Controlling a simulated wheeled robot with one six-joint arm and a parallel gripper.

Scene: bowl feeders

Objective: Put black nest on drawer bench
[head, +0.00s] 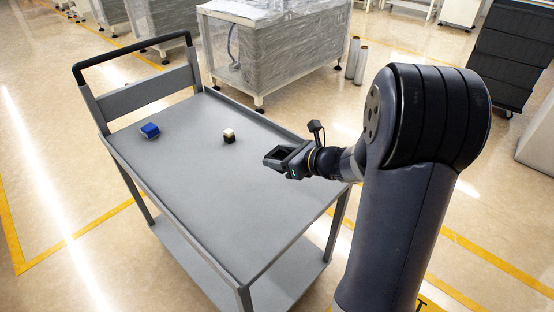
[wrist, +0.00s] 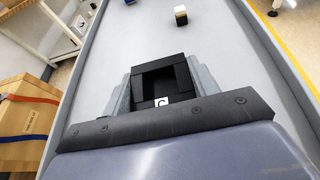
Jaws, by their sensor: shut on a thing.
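The black nest (wrist: 138,88) is a square open-topped frame with a small white marker on its near side. My gripper (wrist: 160,86) is shut on it, with a grey finger against each side. In the head view my gripper (head: 284,160) holds the black nest (head: 276,154) above the right edge of a grey cart (head: 195,185). I cannot make out the drawer bench for certain; a dark cabinet with drawer-like fronts (head: 510,55) stands at the upper right of the head view.
A blue block (head: 150,130) and a black-and-cream block (head: 229,137) stand on the cart top, which is otherwise clear. A wrapped machine (head: 275,55) and grey cylinders (head: 356,62) are behind it. In the wrist view a strapped wooden crate (wrist: 20,120) is at left.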

